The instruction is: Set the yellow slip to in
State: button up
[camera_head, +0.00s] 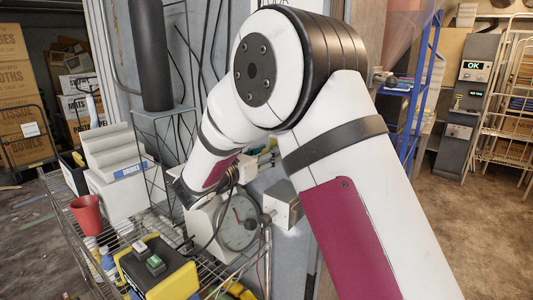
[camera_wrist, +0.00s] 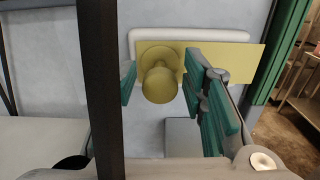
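The yellow slip (camera_wrist: 236,58) is a flat olive-yellow plate in front of a pale holder (camera_wrist: 190,35) on a grey wall panel. Its right end sticks out past the holder's right edge. A round yellow knob (camera_wrist: 158,86) stands out near its left end. My gripper (camera_wrist: 161,74) is open, with teal fingers on either side of the knob. Gaps show between the knob and both fingers, and I cannot tell whether either touches the plate. The right finger covers part of the plate. In the head view my arm hides most of the gripper and slip.
A dark vertical bar (camera_wrist: 101,90) stands close at the left in the wrist view. A wire shelf (camera_head: 105,278) carries a red cup (camera_head: 87,214), a dial scale (camera_head: 237,222) and a yellow box with buttons (camera_head: 165,272). Open floor (camera_head: 470,230) lies at the right.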

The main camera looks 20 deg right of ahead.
grip_shut()
jog(key=s+d, duration=0.1)
jog(key=s+d+p, duration=0.1)
jog(key=s, duration=0.1)
jog(key=s+d+p, duration=0.1)
jog(key=shift+s+d, duration=0.25)
jog(key=shift+s, duration=0.15)
jog(key=shift+o, duration=1.9)
grip_release()
jog(key=v, duration=1.2)
